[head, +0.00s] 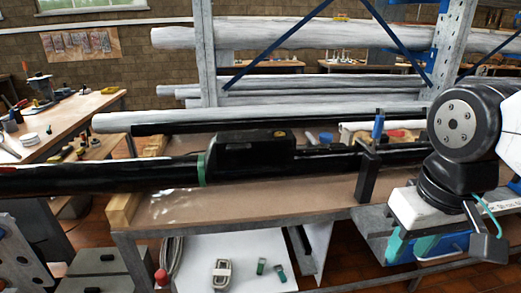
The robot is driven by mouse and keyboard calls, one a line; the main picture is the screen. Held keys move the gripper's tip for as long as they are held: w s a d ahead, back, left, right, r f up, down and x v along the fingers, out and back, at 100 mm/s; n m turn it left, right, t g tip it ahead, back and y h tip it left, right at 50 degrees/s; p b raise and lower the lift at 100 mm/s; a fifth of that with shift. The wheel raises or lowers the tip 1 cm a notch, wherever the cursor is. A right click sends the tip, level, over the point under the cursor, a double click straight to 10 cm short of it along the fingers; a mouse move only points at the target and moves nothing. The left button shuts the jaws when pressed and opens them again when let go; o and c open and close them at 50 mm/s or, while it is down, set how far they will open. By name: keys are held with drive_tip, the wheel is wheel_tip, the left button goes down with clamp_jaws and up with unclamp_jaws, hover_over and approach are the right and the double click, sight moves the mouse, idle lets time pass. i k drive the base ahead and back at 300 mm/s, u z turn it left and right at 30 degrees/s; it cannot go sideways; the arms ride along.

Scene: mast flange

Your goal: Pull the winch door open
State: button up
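A long black mast (90,178) lies across the workbench, with a green band (201,168) around it. A raised black box-like housing (250,153) sits on the mast just right of the band. It is the likeliest place for the winch door, and its front looks closed. I cannot make out a handle or door edge. My gripper (447,236) is at the lower right, well right of the housing and apart from it. It points downward, and its fingers are too unclear to tell their opening.
The mast rests on the bench (280,200). A dark upright post (368,172) stands between the housing and my arm. A blue-handled tool (378,125) is behind it. A rack (206,60) of grey tubes (270,36) stands behind.

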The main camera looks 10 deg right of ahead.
sight(233, 144)
drive_tip(key=z, duration=1.65)
drive_tip(key=k, duration=0.9)
drive_tip(key=u, duration=1.6)
drive_tip(key=i, duration=0.5)
drive_tip(key=u, duration=0.05)
